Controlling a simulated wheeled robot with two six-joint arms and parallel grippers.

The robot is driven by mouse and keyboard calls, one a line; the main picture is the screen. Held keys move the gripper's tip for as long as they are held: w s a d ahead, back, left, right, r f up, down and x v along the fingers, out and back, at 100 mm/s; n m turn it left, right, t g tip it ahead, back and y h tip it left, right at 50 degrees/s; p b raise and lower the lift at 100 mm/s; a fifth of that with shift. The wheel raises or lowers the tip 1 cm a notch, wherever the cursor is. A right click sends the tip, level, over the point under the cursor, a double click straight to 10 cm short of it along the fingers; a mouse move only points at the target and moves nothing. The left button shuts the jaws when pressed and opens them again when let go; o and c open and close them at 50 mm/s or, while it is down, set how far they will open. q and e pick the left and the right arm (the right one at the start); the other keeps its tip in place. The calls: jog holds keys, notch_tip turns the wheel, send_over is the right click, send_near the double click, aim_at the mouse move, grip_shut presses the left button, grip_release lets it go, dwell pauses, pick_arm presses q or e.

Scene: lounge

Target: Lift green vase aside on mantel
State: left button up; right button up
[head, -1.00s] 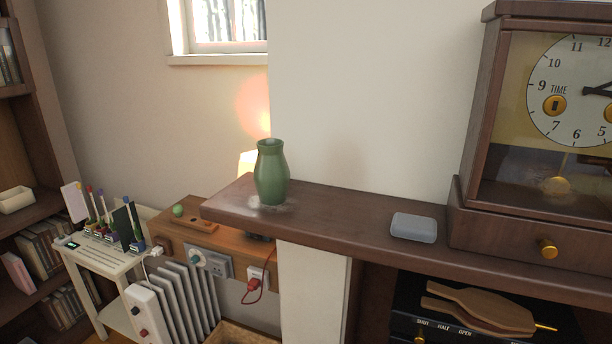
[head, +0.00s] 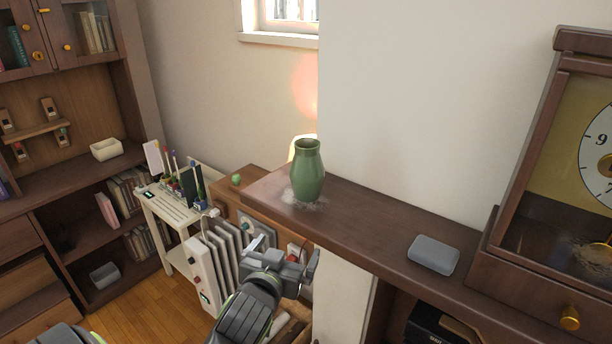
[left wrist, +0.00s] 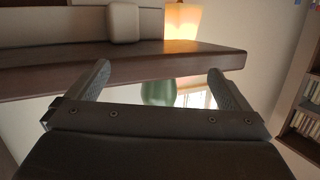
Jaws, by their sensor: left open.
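The green vase (head: 308,172) stands upright near the left end of the dark wooden mantel (head: 375,212). A pale dusty patch surrounds its base. My left gripper (head: 288,254) is open and empty, in front of and below the mantel's left end, apart from the vase. In the left wrist view, the green vase (left wrist: 158,94) shows between the two open fingers, partly hidden by the gripper body. The mantel edge (left wrist: 60,86) crosses that view beyond the fingers. My right gripper is not in view.
A grey box (head: 434,254) lies on the mantel right of the vase, with a clock (head: 560,140) beyond it. Bare mantel lies between vase and box.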

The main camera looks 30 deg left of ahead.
pick_arm(q)
jog(key=t, duration=0.2)
send_near(305, 184)
jog(key=v, duration=0.3)
jog(key=shift+n+y, duration=0.4)
jog(key=x, duration=1.1)
jog(key=shift+w+d+f, duration=0.15)
jog(key=shift+w, duration=0.25)
jog(key=shift+a+p+x, duration=0.15)
jog(key=shift+p+x, duration=0.6)
jog(key=shift+x, duration=0.4)
jog(key=shift+a+p+x, duration=0.1)
jog(key=shift+p+x, duration=0.6)
jog(key=shift+x, duration=0.45)
jog(key=shift+w+a, duration=0.1)
jog(key=shift+w, duration=0.2)
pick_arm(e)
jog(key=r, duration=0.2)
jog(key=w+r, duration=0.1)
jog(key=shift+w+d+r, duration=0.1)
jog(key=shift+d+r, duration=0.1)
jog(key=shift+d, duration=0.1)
pick_arm(q)
jog(key=c, duration=1.4)
